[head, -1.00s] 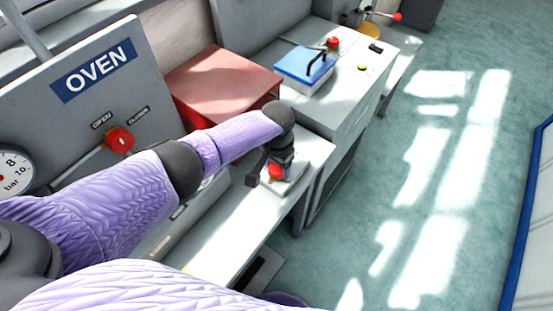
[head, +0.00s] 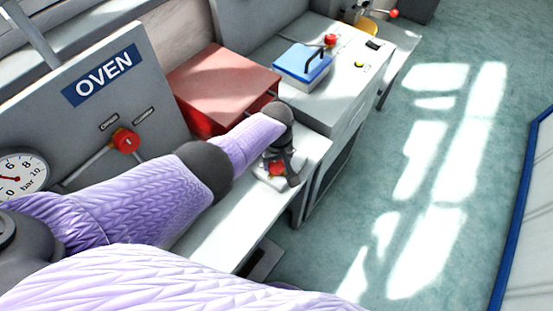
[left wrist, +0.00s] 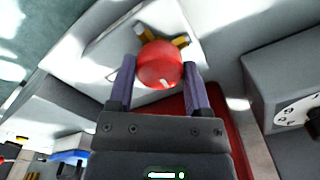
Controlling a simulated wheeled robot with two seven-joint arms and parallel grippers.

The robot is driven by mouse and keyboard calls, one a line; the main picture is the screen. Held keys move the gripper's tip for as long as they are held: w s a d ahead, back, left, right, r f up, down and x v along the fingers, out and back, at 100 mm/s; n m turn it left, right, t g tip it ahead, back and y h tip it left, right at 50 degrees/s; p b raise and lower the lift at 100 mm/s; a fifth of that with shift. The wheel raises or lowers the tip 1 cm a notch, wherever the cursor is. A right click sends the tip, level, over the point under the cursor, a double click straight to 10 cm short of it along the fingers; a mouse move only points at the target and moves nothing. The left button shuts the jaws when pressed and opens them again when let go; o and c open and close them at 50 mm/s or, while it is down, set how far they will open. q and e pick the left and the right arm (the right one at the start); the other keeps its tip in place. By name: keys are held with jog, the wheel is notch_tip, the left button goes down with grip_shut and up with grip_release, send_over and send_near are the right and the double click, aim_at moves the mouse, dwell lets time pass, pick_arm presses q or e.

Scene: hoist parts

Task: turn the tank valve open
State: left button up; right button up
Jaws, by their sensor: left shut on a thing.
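A red round knob (head: 277,168) with brass-coloured parts by it sits on a pale plate on the white bench. I take it to be the tank valve, though no label on it is readable. My left gripper (head: 280,171) reaches down over it from above. In the left wrist view the fingers (left wrist: 160,72) lie one on each side of the red knob (left wrist: 159,62), shut on it. A small white mark shows on the knob. The base of the valve is partly hidden by my gripper. My right gripper is not in view.
An OVEN panel (head: 75,125) with a red-hubbed lever (head: 126,141) and a gauge (head: 18,176) stands at left. A red box (head: 215,85) is behind my forearm. A blue-topped box (head: 298,62) sits on the farther bench. Open floor (head: 400,230) lies to the right.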

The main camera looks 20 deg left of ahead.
aim_at(277, 163)
pick_arm(q)
jog(key=shift+w+r+n, duration=0.1)
jog(key=shift+n, duration=0.4)
dwell(0.3)
jog(key=o, duration=1.3)
notch_tip(277, 163, up, 10)
jog(key=p, duration=0.7)
jog(key=shift+p, duration=0.4)
